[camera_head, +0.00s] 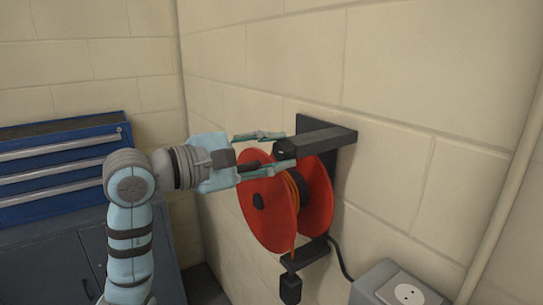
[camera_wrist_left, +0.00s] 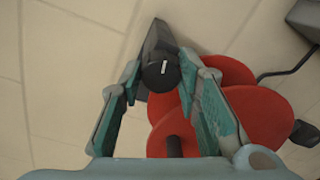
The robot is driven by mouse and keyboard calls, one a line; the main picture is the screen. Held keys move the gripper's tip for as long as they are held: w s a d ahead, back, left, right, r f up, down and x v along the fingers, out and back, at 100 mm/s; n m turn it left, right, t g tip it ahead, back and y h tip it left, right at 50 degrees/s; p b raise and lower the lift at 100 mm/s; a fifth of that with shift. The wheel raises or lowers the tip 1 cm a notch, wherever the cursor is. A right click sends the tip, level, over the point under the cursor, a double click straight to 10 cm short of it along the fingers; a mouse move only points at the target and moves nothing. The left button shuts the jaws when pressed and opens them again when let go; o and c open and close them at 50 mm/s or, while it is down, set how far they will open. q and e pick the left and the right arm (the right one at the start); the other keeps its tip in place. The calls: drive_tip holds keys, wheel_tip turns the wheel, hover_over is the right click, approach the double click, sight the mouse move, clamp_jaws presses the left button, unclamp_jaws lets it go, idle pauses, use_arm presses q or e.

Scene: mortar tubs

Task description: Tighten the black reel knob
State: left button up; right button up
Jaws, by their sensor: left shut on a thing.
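The black reel knob (camera_wrist_left: 160,74) is a round black disc with a white mark on its face, at the end of the dark bracket arm (camera_head: 318,139) above the red reel (camera_head: 266,215). My left gripper (camera_head: 284,150) reaches in from the left, with one finger on each side of the knob. In the left wrist view its fingertips (camera_wrist_left: 159,70) are closed on the knob's sides. The mark on the knob is tilted slightly from upright. My right gripper is in neither view.
The reel carries orange cable and hangs on a block wall; a black plug (camera_head: 290,289) dangles below it. A grey socket box (camera_head: 372,285) is at lower right. A blue drawer chest (camera_head: 60,158) stands on a grey cabinet at left.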

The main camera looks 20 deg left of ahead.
use_arm(q)
drive_tip(key=shift+m, duration=1.2)
drive_tip(key=shift+b, duration=0.3)
drive_tip(key=o, duration=1.2)
drive_tip(key=v, duration=1.1)
drive_tip(key=shift+s+a+r, duration=0.1)
drive_tip(key=shift+s, duration=0.3)
